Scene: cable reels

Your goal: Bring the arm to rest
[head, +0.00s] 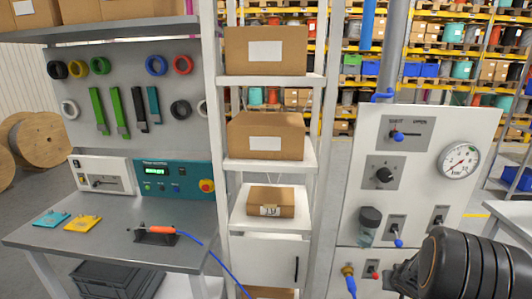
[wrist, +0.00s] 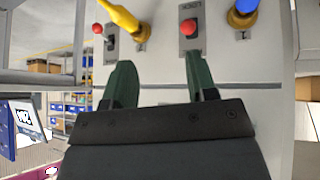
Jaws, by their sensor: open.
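My arm shows at the lower right of the head view as a dark ribbed cylinder, in front of the white control panel (head: 455,140); my fingertips cannot be made out there. In the wrist view my gripper (wrist: 160,65) has its two green fingers spread apart with nothing between them. The fingers point at the white panel (wrist: 225,60), just below a red-tipped switch (wrist: 189,27) on a grey plate. Another red-tipped switch (wrist: 98,29) is above the left finger. Whether the fingertips touch the panel cannot be told.
A yellow fitting (wrist: 122,15) and a blue-and-yellow fitting (wrist: 243,14) stick out near my fingers. The panel carries a gauge (head: 460,161) and several blue-tipped levers. A shelf rack (head: 268,166) with boxes and a workbench (head: 110,235) stand to the left.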

